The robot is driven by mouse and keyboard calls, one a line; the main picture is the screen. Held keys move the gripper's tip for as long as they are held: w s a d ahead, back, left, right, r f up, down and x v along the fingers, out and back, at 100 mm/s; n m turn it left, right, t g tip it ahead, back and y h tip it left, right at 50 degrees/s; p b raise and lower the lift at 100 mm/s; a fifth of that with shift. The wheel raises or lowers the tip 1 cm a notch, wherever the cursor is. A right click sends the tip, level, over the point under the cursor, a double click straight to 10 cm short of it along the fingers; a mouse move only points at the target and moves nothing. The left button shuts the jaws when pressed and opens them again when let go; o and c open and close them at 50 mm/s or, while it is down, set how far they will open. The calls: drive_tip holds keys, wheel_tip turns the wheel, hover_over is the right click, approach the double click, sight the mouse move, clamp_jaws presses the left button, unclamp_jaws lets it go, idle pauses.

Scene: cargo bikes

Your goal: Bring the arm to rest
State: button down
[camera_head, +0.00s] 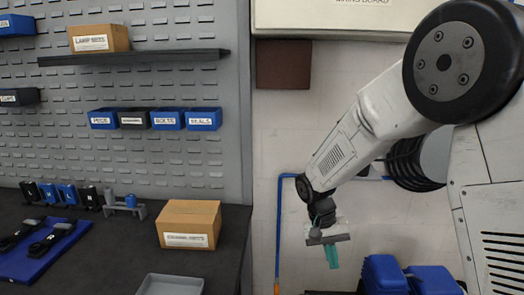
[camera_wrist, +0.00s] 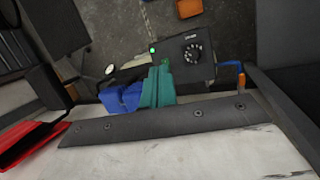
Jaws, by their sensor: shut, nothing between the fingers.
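My arm reaches in from the right in the head view and bends down to my gripper (camera_head: 331,257). The gripper has teal fingers that are together with nothing between them. It hangs in the gap to the right of the dark workbench, in front of the pale wall, and touches nothing that I can see. In the wrist view the teal fingers (camera_wrist: 157,88) are closed, above a grey floor with a dark box carrying a dial (camera_wrist: 192,53).
A dark workbench (camera_head: 225,262) stands at left with a cardboard box (camera_head: 190,222), a grey tray (camera_head: 170,285) and a blue mat (camera_head: 45,250) with black tools. Blue bins (camera_head: 203,120) hang on the pegboard. Blue objects (camera_head: 385,272) sit below right of my gripper. A red object (camera_wrist: 30,143) shows at left in the wrist view.

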drive_tip(key=s+d+r+n+t+y, duration=0.1)
drive_tip(key=s+d+r, duration=0.3)
drive_tip(key=s+r, duration=0.5)
drive_tip(key=s+d+r+n+t+y, duration=0.1)
drive_tip(key=s+d+r+t+y, duration=0.1)
drive_tip(key=s+r, duration=0.8)
drive_tip(key=shift+s+d+t, duration=0.8)
drive_tip(key=shift+s+d, duration=0.2)
drive_tip(key=shift+s, duration=3.2)
drive_tip(key=shift+r, duration=0.1)
